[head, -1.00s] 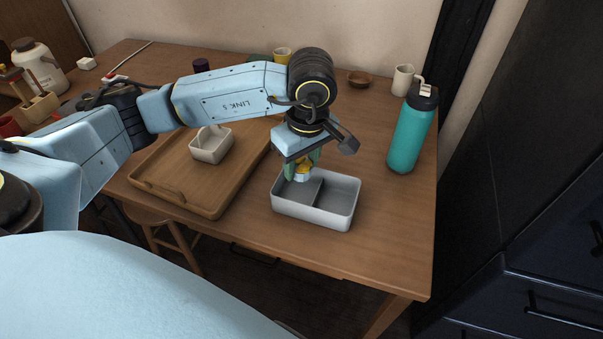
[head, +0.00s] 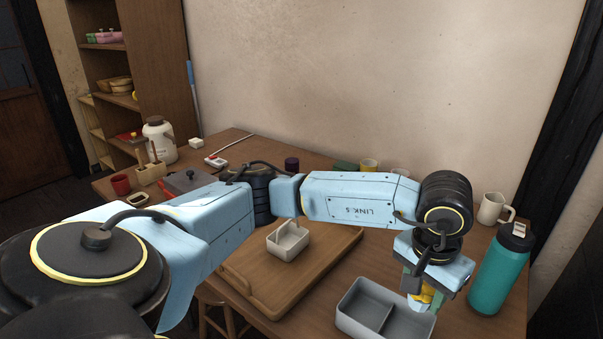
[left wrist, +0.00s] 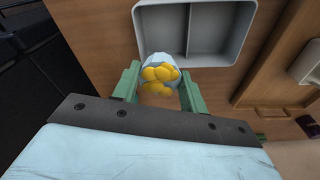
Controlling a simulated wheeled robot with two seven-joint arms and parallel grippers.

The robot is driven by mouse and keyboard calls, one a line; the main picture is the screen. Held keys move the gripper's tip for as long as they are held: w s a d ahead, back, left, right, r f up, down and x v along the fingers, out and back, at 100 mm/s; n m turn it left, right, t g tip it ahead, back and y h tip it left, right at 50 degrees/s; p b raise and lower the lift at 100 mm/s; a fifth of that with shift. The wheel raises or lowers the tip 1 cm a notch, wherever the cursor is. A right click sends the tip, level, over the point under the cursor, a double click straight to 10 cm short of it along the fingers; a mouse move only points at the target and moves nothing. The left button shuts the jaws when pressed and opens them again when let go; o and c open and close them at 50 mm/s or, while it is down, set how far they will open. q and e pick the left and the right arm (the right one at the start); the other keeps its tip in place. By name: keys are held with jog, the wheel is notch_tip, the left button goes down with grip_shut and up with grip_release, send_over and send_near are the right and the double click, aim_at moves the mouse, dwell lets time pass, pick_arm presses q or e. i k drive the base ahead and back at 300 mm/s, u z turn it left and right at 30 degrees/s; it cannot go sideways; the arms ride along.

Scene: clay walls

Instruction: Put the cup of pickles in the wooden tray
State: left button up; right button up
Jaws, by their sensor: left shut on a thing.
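The cup of pickles (left wrist: 162,66) is a small pale cup with yellow pieces in it, held between the green fingers of my left gripper (left wrist: 158,88). The wooden tray (head: 262,292) lies on the table to the left of the grey box. A small white square dish with an upright piece (head: 288,241) stands on the tray. My right gripper is not in view.
The grey divided box (head: 372,311) is at the table's front right, and it also shows in the left wrist view (left wrist: 196,30). A teal bottle (head: 499,268) and a cream mug (head: 492,208) stand at the right. The tray's front part is bare.

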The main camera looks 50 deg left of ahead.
aim_at(274, 274)
jog(key=z, duration=1.35)
jog(key=k, duration=1.1)
jog(key=u, duration=1.5)
jog(key=i, duration=0.5)
jog(key=z, duration=0.05)
